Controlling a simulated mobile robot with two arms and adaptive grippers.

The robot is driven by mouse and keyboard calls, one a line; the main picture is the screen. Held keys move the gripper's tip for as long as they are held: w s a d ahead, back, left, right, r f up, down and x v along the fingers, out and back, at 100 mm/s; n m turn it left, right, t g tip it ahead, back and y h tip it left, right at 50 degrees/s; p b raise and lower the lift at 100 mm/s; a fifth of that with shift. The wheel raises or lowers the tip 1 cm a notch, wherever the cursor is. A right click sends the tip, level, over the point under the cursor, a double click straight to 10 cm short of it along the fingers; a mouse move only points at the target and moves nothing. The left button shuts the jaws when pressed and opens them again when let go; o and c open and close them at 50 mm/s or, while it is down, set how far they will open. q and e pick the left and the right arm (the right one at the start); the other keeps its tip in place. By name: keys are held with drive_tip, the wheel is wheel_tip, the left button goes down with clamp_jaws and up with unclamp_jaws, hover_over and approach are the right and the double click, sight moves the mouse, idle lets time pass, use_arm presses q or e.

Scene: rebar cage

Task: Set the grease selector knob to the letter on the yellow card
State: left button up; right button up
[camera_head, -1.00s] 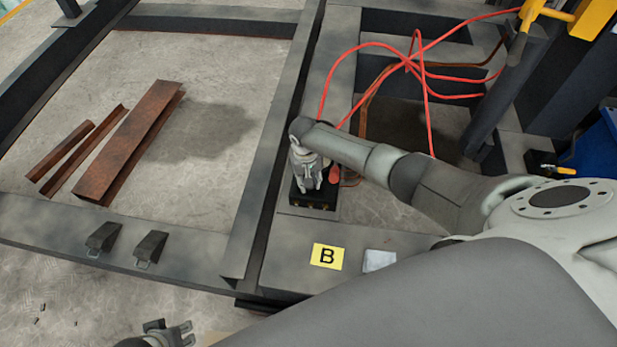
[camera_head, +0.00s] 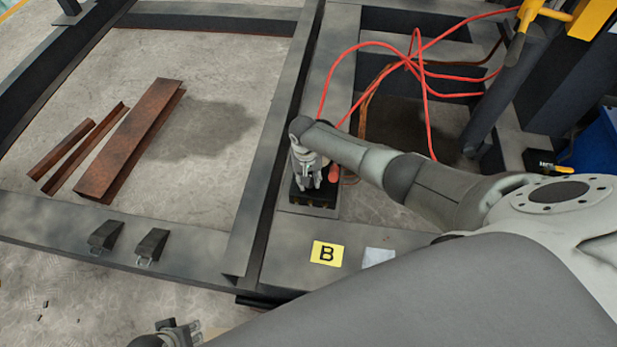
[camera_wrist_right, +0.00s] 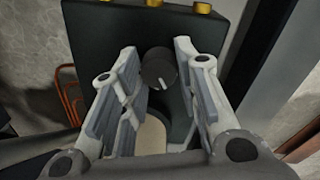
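The yellow card (camera_head: 327,253) lies on the dark steel frame and bears the letter B. The grease selector is a black box (camera_head: 314,198) on the frame, beyond the card. Its round black knob (camera_wrist_right: 159,70) shows in the right wrist view, with a pale pointer mark on it. My right gripper (camera_head: 312,186) is over the box; in the wrist view its fingers (camera_wrist_right: 158,88) are open, one on each side of the knob, with gaps between. No letters around the knob can be read. My left gripper (camera_head: 172,335) is at the bottom edge, partly cut off.
Brass fittings (camera_wrist_right: 204,6) line the box's far edge. Red hoses (camera_head: 408,62) loop behind it. A pale square (camera_head: 378,257) lies right of the card. Rusty steel pieces (camera_head: 130,140) lie on the floor at left. Two dark wedges (camera_head: 150,247) sit on the near beam.

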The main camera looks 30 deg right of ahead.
drive_tip(key=o, duration=0.4)
drive_tip(key=shift+c, duration=0.2)
drive_tip(key=shift+r, duration=0.1)
wheel_tip(320, 180, up, 12)
drive_tip(key=shift+a, duration=0.3)
drive_tip(key=shift+w, duration=0.1)
